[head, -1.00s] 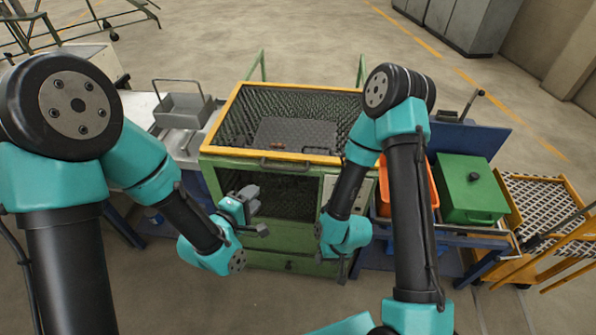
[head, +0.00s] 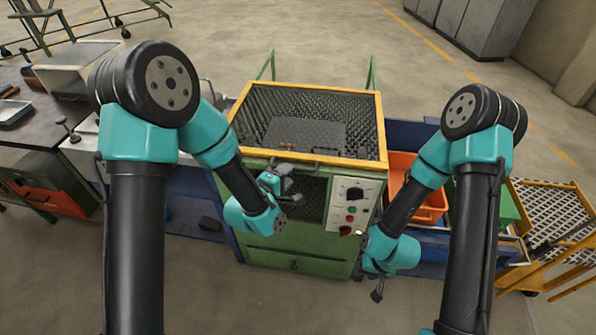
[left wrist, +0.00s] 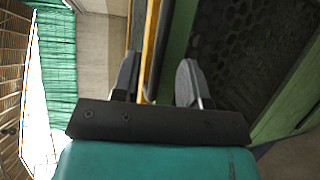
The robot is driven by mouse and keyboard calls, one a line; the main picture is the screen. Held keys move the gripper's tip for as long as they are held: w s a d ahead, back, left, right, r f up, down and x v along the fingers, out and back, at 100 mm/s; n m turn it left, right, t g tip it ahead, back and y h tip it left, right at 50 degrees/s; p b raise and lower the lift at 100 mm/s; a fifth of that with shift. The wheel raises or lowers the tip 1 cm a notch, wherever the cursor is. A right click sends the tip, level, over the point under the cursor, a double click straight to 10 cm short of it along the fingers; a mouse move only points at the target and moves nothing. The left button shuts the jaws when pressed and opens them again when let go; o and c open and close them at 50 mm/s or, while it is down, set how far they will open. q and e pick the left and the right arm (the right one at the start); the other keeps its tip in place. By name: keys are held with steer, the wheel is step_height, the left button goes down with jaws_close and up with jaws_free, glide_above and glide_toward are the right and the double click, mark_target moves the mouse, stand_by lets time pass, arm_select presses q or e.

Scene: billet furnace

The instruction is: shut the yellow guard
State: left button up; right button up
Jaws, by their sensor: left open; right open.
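The yellow guard (head: 381,120) is a yellow-edged frame with dark mesh, lying across the top of the green furnace cabinet (head: 330,268). A dark handle (head: 308,162) is on its front edge. Below that edge, the cabinet front shows a dark mesh area, partly hidden by my left arm. My left gripper (head: 283,184) is open just in front of and below the handle. In the left wrist view its fingers (left wrist: 157,82) stand apart, with a yellow bar (left wrist: 151,45) between them in the picture; contact cannot be told. My right gripper (head: 372,284) is open, low by the cabinet's right front corner.
A control panel (head: 349,205) with a knob and buttons is on the cabinet's right front. An orange bin (head: 432,208) stands right of it, partly behind my right arm. A yellow mesh cart (head: 560,222) is further right. A dark workbench (head: 40,132) is at left.

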arm_select(q)
steer(key=shift+x, duration=1.4)
steer(key=shift+c, duration=0.2)
jaws_close()
